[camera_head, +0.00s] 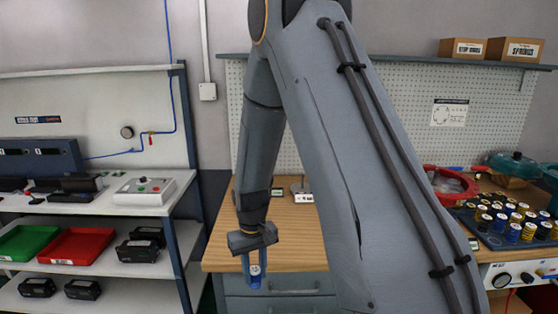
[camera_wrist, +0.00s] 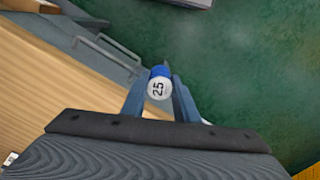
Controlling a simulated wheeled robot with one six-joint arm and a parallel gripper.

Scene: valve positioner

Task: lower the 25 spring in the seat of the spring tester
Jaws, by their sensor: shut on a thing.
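My gripper (camera_head: 254,268) points down and is shut on the 25 spring (camera_head: 255,271), a blue piece with a white cap. In the wrist view the spring (camera_wrist: 158,84) sits between the two fingertips (camera_wrist: 158,98), and its cap reads 25. The gripper hangs in front of the wooden bench's front edge, with the green floor beneath it in the wrist view. A small grey device with a display (camera_head: 303,193) stands on the bench behind my arm. It is partly hidden, and I cannot tell whether it is the spring tester. No seat shows clearly.
The wooden bench (camera_head: 222,250) has drawers (camera_head: 292,282) below its top. At right are a tray of several capped springs (camera_head: 490,238) and a red bowl (camera_head: 420,172). At left a shelf unit (camera_head: 188,215) holds red and green bins. My arm hides the bench's middle.

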